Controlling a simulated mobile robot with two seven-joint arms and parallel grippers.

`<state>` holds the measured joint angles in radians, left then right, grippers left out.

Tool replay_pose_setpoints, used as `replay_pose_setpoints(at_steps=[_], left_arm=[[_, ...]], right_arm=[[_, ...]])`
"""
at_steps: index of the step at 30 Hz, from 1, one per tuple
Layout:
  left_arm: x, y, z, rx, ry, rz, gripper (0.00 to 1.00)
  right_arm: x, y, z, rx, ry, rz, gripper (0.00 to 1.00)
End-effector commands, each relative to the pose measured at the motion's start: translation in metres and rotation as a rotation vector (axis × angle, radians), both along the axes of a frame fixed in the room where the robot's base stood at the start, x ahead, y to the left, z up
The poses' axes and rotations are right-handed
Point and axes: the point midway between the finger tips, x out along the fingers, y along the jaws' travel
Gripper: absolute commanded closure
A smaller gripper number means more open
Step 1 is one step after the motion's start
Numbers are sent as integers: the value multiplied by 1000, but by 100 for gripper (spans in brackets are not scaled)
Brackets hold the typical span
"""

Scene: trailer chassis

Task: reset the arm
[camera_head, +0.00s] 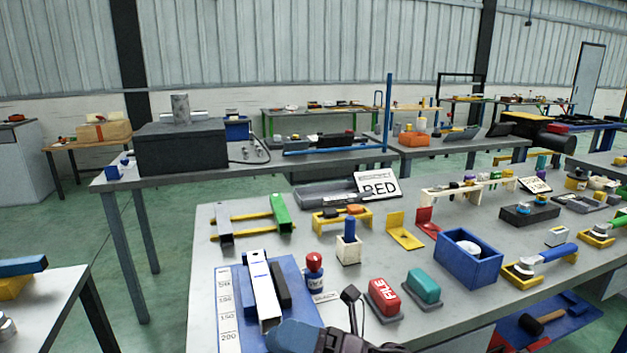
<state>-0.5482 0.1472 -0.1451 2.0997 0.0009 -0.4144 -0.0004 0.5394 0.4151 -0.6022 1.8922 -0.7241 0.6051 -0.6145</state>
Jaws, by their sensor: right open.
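My left gripper is not in view.
A white bar (262,285) lies on a blue board (300,290) with a scale. A blue open box (468,262), a teal block (424,285), and a white block with a blue handle (348,245) stand on the bench. More benches are behind.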

Motion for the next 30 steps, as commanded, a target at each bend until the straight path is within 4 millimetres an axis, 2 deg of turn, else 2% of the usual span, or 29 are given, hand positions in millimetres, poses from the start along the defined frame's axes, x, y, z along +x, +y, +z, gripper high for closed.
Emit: replay_pose_setpoints(at_steps=[5, 9, 14, 17, 23, 27, 30], left_arm=[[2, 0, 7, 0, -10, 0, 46], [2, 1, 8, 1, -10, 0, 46], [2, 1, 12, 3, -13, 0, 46], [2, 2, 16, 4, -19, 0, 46], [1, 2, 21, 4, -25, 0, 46], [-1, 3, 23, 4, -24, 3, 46], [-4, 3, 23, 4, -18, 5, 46]], right_arm=[[12, -41, -23, 142, 353, -158, 37], [17, -78, -52, 259, 628, -278, 37], [11, -126, -94, 404, 938, -415, 37], [0, -157, -124, 501, 1127, -502, 37], [-43, -218, -189, 715, 1489, -678, 37], [-89, -257, -232, 879, 1723, -803, 37], [-124, -279, -256, 989, 1860, -882, 37]])
